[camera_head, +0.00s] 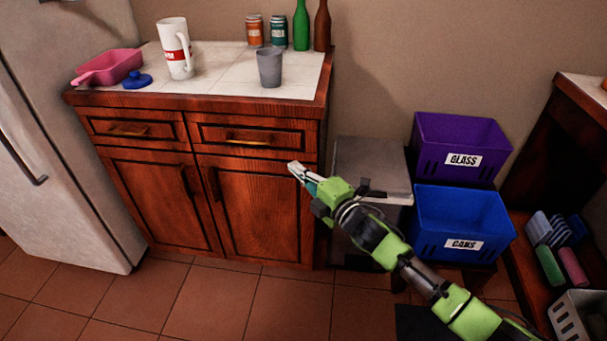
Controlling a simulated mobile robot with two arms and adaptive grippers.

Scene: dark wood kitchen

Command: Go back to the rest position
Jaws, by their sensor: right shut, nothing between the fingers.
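My right gripper (294,170) is at the end of my green and black arm, which comes in from the lower right. It is shut and empty. In the picture it lies in front of the right door of the wooden cabinet (262,208), just below the right drawer (245,137). I cannot tell how far it is from the cabinet front. Both drawers and both doors look closed. My left gripper is not in view.
A purple GLASS bin (460,135) and blue CANS bin (462,215) stand right. A fridge (60,130) is left.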

